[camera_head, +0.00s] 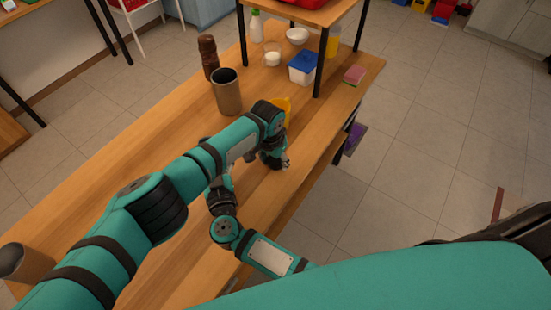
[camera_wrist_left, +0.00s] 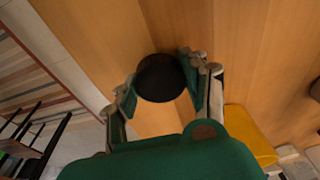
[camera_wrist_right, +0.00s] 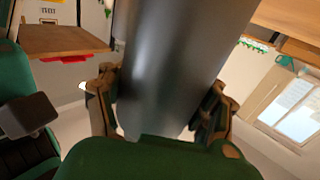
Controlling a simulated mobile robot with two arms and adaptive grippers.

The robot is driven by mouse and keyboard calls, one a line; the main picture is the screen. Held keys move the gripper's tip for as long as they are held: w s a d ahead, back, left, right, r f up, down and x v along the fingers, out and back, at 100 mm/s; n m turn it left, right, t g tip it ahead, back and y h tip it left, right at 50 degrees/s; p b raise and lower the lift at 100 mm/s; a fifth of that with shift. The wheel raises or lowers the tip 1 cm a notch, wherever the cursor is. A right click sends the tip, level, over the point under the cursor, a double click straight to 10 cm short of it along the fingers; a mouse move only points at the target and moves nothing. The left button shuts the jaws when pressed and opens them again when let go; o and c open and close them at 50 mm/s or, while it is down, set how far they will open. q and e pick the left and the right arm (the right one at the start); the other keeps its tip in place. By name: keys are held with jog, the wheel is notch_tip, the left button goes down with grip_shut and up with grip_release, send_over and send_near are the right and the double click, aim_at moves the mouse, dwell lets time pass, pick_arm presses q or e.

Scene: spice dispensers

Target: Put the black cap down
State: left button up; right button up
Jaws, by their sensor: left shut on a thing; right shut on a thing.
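The black cap (camera_wrist_left: 160,78) is round and dark. In the left wrist view it sits between the fingers of my left gripper (camera_wrist_left: 163,92), which is shut on it over the wooden tabletop. Whether it touches the wood I cannot tell. In the head view my left gripper (camera_head: 278,160) is low over the table near its right edge, and the cap is not clearly visible there. My right gripper (camera_wrist_right: 160,105) is shut on a grey metal cylinder (camera_wrist_right: 175,60) in the right wrist view.
The wooden table (camera_head: 80,210) has bare wood around my arms. A grey open cylinder (camera_head: 227,92) and a brown mill (camera_head: 208,57) show beyond them. A yellow item (camera_head: 286,108) is close behind the left gripper. A blue-lidded box (camera_head: 302,68) and a sponge (camera_head: 354,75) are farther back.

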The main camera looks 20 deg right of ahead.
aim_at(272, 164)
pick_arm(q)
jog(key=shift+f, duration=0.15)
jog(key=o, duration=1.1)
jog(key=r, duration=0.4)
jog(key=a+r, duration=0.1)
jog(key=r, duration=0.3)
jog(key=s+r, duration=0.1)
jog(key=r, duration=0.3)
jog(key=shift+s+a+r, duration=0.1)
jog(key=shift+a, duration=0.25)
pick_arm(e)
jog(key=o, duration=1.9)
jog(key=shift+o, duration=0.2)
